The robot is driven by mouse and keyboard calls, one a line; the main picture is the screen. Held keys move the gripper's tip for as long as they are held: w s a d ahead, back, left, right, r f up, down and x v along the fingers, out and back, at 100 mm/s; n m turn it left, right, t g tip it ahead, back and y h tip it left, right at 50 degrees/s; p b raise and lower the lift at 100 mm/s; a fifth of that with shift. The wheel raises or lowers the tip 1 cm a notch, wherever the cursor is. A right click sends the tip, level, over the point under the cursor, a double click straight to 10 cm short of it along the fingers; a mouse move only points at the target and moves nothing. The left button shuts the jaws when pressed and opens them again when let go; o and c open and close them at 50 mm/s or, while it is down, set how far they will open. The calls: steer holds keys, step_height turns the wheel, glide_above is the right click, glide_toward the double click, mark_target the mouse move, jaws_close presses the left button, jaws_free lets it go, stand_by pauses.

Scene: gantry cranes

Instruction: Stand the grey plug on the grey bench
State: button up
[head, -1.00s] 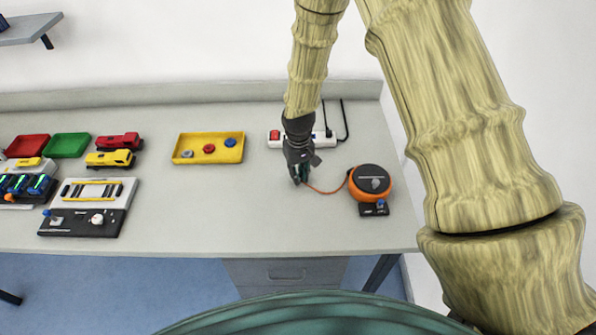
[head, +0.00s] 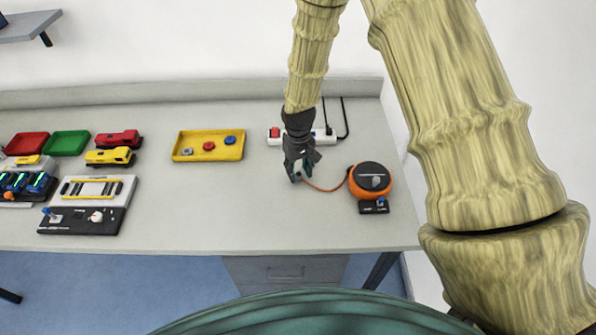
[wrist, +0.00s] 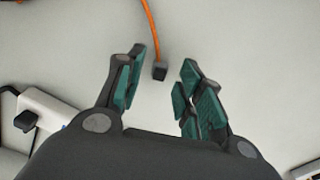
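The grey plug (wrist: 160,72) is a small dark block on the end of an orange cable (wrist: 151,28). In the wrist view it shows between the fingertips, with a gap to each finger. My gripper (wrist: 163,60) is open, its teal pads spread apart. In the head view my gripper (head: 297,176) is low over the right part of the grey bench (head: 220,210) and hides the plug. The cable runs from there right to the orange reel (head: 360,193). I cannot tell whether the plug stands upright or touches the bench.
A white power strip (head: 325,139) with a red switch lies behind my gripper; its edge shows in the wrist view (wrist: 45,108). A yellow tray (head: 181,148) with coloured discs is to the left. Toy vehicles and devices fill the far left. The bench's front middle is clear.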

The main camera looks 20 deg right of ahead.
mark_target(299, 174)
step_height(299, 174, up, 11)
steer(key=b, duration=0.4)
steer(key=shift+r, duration=0.15)
stand_by(0.5)
